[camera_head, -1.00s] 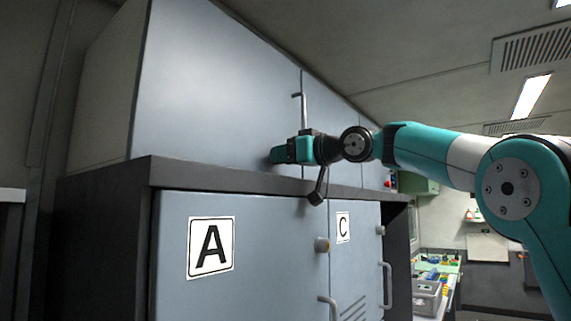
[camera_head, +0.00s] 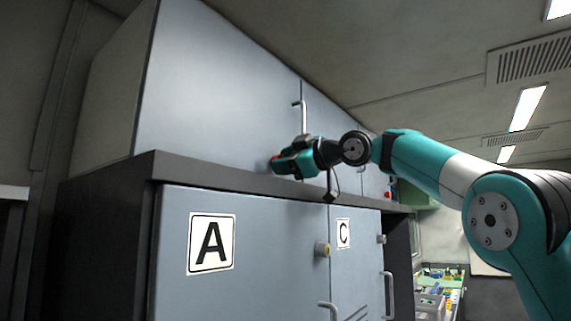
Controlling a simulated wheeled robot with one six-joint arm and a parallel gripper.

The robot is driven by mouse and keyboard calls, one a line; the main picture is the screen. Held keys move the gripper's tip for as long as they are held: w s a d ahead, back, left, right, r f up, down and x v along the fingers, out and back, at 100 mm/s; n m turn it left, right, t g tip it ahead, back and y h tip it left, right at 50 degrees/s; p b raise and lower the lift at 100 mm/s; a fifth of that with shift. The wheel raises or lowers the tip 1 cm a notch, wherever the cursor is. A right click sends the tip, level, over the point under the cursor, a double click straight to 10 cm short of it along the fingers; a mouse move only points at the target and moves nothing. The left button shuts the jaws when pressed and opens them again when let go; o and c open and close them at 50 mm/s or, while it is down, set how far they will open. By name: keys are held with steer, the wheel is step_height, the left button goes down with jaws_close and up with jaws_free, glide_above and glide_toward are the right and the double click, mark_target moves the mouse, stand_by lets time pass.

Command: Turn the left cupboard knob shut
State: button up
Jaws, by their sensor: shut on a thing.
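The left upper cupboard door (camera_head: 215,90) is pale blue-grey and looks closed. My gripper (camera_head: 280,163) is at the lower right part of this door, tilted, with its fingers against the door face. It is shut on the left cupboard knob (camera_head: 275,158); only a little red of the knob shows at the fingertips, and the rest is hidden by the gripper. How far the knob is turned cannot be told. A door handle (camera_head: 303,115) stands just above the gripper.
A dark ledge (camera_head: 230,180) runs under the upper cupboard. Another red knob (camera_head: 388,195) is farther right. A bin (camera_head: 430,305) stands at lower right.

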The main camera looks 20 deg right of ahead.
stand_by(0.5)
steer(key=o, duration=0.9)
steer(key=shift+s+d+b, duration=0.3)
steer(key=shift+s+d, duration=0.05)
steer(key=shift+s, duration=0.05)
steer(key=b+v, duration=0.4)
steer(key=v, duration=1.2)
steer(key=shift+s+d, duration=0.15)
steer(key=shift+s, duration=0.05)
